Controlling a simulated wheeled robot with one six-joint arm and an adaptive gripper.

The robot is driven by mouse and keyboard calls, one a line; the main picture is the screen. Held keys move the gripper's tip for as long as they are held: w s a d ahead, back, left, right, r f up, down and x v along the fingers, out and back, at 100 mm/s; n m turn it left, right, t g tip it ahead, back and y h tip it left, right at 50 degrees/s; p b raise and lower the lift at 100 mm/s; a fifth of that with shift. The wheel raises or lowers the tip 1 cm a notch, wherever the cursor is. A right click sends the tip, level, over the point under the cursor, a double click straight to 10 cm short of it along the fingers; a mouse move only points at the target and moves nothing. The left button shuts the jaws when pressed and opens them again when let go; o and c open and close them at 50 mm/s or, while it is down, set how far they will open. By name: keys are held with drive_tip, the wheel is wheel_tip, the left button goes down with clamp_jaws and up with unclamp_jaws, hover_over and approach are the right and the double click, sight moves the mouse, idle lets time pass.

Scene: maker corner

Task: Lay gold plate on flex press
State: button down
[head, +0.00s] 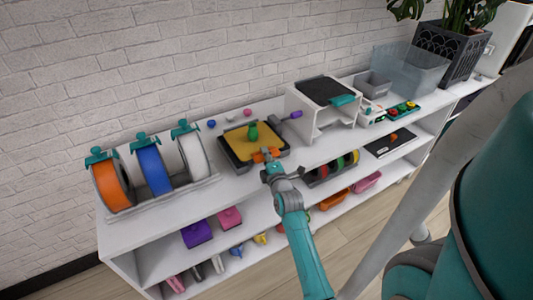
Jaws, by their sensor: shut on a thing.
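The gold plate (240,145) is a flat yellow-gold sheet with an orange tab (262,154) at its front right. A green object (253,132) stands on it. My gripper (267,160) is shut on the orange tab at the plate's front edge; its fingers are small and partly hidden. The plate lies over a dark low base (226,158), which looks like the flex press, with a lever and purple grip (295,115) at its right. The base shows around the plate's edges. I cannot tell whether the plate touches it or hovers just above.
A rack of orange, blue and white spools (155,170) stands left on the white shelf. A white stand (312,102) with a black teal-tabbed plate (325,90) is to the right. Small knobs (248,112) lie behind the base. Lower shelves hold bins.

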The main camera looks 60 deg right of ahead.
idle(0.4)
unclamp_jaws()
idle(0.4)
drive_tip(key=shift+f, duration=0.3)
drive_tip(key=shift+s+a+f, duration=0.1)
drive_tip(key=shift+f, duration=0.45)
drive_tip(key=shift+s+f, duration=0.1)
drive_tip(key=shift+c, duration=0.8)
drive_tip(key=shift+s+a, duration=0.1)
drive_tip(key=shift+s, duration=0.05)
drive_tip(key=shift+c, duration=0.6)
drive_tip(key=shift+s+a, duration=0.1)
drive_tip(key=shift+s, duration=0.1)
